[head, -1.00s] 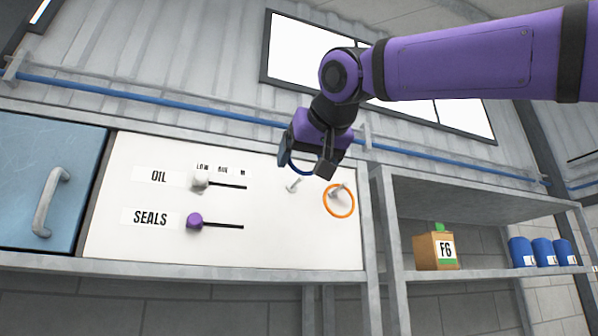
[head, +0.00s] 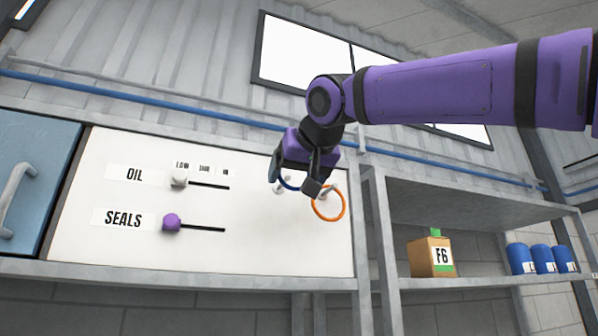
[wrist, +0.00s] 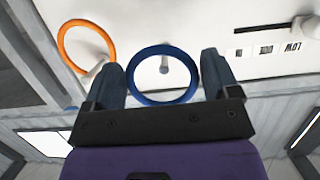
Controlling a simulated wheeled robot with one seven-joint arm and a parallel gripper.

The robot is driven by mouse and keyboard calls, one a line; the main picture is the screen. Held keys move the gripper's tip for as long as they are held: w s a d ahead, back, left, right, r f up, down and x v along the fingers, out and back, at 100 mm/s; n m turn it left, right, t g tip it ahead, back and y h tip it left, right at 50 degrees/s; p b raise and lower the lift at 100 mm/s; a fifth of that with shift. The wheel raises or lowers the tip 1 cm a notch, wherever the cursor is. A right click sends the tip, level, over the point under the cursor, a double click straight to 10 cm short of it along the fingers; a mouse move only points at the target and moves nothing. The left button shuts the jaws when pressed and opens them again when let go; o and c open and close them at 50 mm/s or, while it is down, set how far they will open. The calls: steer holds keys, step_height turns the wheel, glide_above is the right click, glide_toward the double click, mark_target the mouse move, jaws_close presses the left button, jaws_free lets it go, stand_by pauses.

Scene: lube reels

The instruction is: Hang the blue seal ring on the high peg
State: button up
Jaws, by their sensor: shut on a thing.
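The blue seal ring (wrist: 136,90) is held between the fingers of my gripper (wrist: 163,62). In the head view only a lower arc of the blue ring (head: 290,187) shows under my gripper (head: 296,182). A bare pale peg (head: 280,188) on the white panel is just beside and partly behind the ring. In the wrist view this peg (wrist: 164,64) shows through the ring's opening; I cannot tell whether its tip has entered the ring. An orange ring (head: 343,211) hangs on the other peg (head: 328,191), to the right; it also shows in the wrist view (wrist: 62,50).
The white panel (head: 130,255) carries an OIL slider (head: 180,179) and a SEALS slider with a purple knob (head: 171,223). A blue door (head: 40,170) is at the left. Shelves at right hold an F6 box (head: 431,258) and blue drums (head: 520,258).

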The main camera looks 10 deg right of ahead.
steer(key=shift+r+x, duration=0.2)
steer(key=shift+x, duration=0.7)
steer(key=shift+r+x, duration=0.2)
steer(key=shift+x, duration=0.75)
steer(key=shift+r+x, duration=0.2)
steer(key=shift+x, duration=1.55)
steer(key=shift+f, duration=0.25)
steer(key=o, duration=0.8)
steer(key=shift+c, duration=0.2)
steer(key=shift+s, duration=0.1)
steer(key=v, duration=1)
steer(key=shift+s, duration=0.3)
steer(key=shift+d+r, duration=0.1)
steer(key=shift+d, duration=0.1)
